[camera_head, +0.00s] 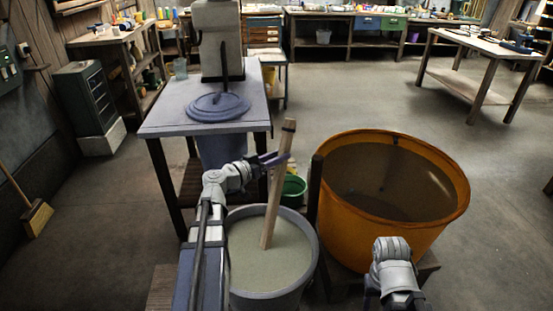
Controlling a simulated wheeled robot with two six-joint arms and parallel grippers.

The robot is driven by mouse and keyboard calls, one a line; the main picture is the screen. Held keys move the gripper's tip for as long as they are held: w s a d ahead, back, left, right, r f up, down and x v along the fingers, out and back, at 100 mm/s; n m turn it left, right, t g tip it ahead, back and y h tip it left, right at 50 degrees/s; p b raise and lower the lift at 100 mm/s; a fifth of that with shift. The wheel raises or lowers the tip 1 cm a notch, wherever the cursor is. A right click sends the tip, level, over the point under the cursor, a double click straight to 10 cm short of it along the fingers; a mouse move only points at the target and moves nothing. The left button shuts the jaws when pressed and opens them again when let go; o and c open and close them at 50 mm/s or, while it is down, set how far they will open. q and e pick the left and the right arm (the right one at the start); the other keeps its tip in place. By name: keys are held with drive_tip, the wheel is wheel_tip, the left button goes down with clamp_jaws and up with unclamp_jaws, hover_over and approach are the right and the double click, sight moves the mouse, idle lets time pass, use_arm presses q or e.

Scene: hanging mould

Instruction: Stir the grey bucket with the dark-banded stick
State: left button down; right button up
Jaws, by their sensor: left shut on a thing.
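The grey bucket (312,262) stands at the bottom centre, filled with a pale greyish-green liquid (262,268). The wooden stick (274,200) has a dark band near its top and stands nearly upright, leaning a little right at the top. Its lower end is in the bucket, at or in the liquid; how deep it reaches I cannot tell. My left gripper (276,159) is shut on the stick's upper part, above the bucket's far rim. My right arm shows at the bottom right in front of the orange tub; its gripper's fingers cannot be made out.
A large orange tub (440,222) with dark contents stands right of the bucket. A dark post (314,190) rises between them. A small green bucket (293,188) is behind. A table (165,118) with a blue round lid (218,107) stands at the back left. Open floor lies right.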

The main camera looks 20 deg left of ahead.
sight(285, 129)
use_arm(q)
drive_tip(key=shift+w+r+p, duration=0.65)
drive_tip(key=shift+r+p, duration=0.5)
drive_tip(key=shift+r, duration=0.1)
drive_tip(key=shift+w+r+p, duration=0.7)
drive_tip(key=shift+r+p, duration=0.4)
drive_tip(key=shift+r, duration=0.1)
drive_tip(key=shift+w+r+p, duration=0.65)
drive_tip(key=shift+r+p, duration=0.5)
drive_tip(key=shift+r, duration=0.1)
drive_tip(key=shift+f, duration=0.1)
wheel_tip(285, 129, up, 5)
drive_tip(key=p, duration=0.5)
